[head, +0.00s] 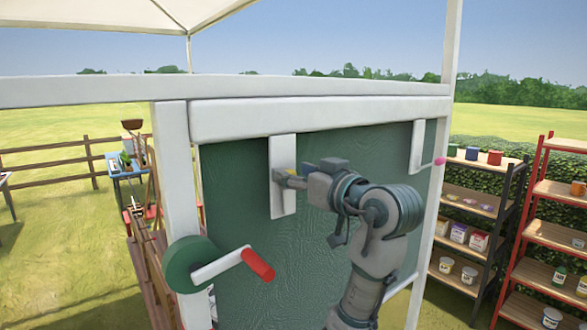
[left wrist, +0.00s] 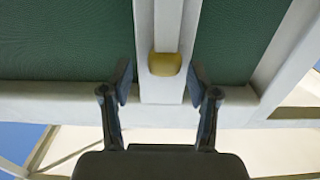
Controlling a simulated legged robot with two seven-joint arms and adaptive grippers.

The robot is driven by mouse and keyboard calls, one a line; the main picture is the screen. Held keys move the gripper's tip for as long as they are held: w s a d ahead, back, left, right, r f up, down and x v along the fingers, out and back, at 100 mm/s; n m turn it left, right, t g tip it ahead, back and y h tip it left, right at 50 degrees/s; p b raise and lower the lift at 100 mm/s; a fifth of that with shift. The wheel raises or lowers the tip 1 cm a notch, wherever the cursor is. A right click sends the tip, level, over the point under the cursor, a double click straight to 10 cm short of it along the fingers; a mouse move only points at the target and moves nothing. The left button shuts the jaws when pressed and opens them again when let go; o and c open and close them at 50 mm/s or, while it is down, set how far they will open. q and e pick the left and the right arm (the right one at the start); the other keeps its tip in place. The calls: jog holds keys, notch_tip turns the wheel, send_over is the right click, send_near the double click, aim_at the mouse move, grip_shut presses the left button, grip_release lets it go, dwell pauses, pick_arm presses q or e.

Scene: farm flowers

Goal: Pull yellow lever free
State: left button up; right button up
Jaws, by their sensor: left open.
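The yellow lever (left wrist: 165,64) shows its rounded end in the left wrist view, set in a slot of a white upright plate (left wrist: 147,30). The same plate (head: 283,150) is fixed on the green panel in the head view, where my gripper mostly hides the lever. My left gripper (left wrist: 161,88) is open, with one finger on each side of the plate and the lever's end between and just beyond the fingertips. I cannot tell whether the fingers touch the plate. In the head view the left gripper (head: 288,179) is at the plate. My right gripper is not in view.
A green wheel with a red-handled crank (head: 258,265) sticks out at the panel's lower left. A second white plate with a pink knob (head: 440,161) is at the panel's right. White frame beams (head: 320,107) border the panel. Shelves (head: 470,200) stand at the right.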

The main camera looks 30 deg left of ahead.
pick_arm(q)
jog(key=shift+w+d, duration=0.1)
jog(key=shift+a, duration=0.5)
jog(key=c, duration=0.4)
jog(key=shift+a, duration=0.15)
jog(key=c, duration=0.4)
grip_shut()
